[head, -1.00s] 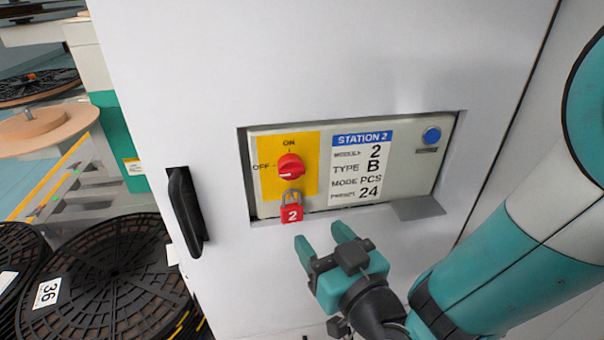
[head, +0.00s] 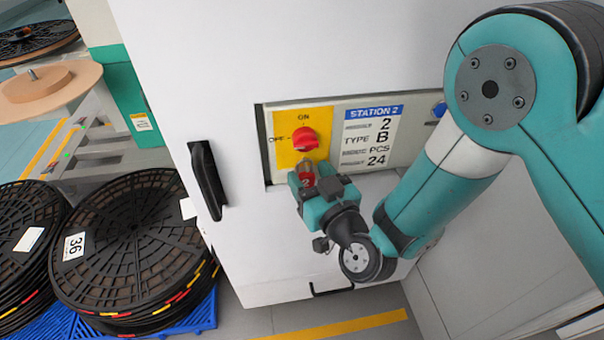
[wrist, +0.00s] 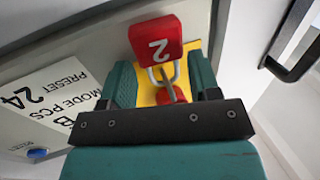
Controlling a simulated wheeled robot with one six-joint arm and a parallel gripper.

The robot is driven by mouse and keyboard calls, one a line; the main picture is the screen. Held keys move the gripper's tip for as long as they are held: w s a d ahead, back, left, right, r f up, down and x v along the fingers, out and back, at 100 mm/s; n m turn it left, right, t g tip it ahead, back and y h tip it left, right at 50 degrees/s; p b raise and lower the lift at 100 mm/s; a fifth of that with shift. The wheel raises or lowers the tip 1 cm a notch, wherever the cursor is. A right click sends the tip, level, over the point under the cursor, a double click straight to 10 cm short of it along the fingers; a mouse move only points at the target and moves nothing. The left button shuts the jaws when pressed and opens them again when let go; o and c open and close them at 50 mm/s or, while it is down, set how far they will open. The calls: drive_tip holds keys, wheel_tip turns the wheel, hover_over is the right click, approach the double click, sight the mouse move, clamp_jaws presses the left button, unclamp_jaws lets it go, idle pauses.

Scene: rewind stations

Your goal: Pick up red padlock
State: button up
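The red padlock (head: 307,181), marked 2, hangs on the panel just below the red rotary switch (head: 305,139) on its yellow plate (head: 284,124). My gripper (head: 309,175) is at the padlock, with a finger on either side, partly covering it in the head view. In the wrist view, the padlock's red body (wrist: 157,42) and metal shackle show between and beyond my fingers (wrist: 160,60). Yellow gaps show beside the shackle, so my gripper looks open and not closed on it. The switch (wrist: 172,94) is partly hidden behind my gripper's dark bar.
The white cabinet (head: 245,235) has a black handle (head: 207,180) left of the panel. The Station 2 label (head: 370,137) and a blue button (head: 439,109) are to the right. Stacked black reels (head: 135,240) stand on a blue pallet at lower left.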

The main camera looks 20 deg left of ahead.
drive_tip(key=shift+a, duration=0.1)
drive_tip(key=c, duration=0.6)
drive_tip(key=shift+r, duration=0.2)
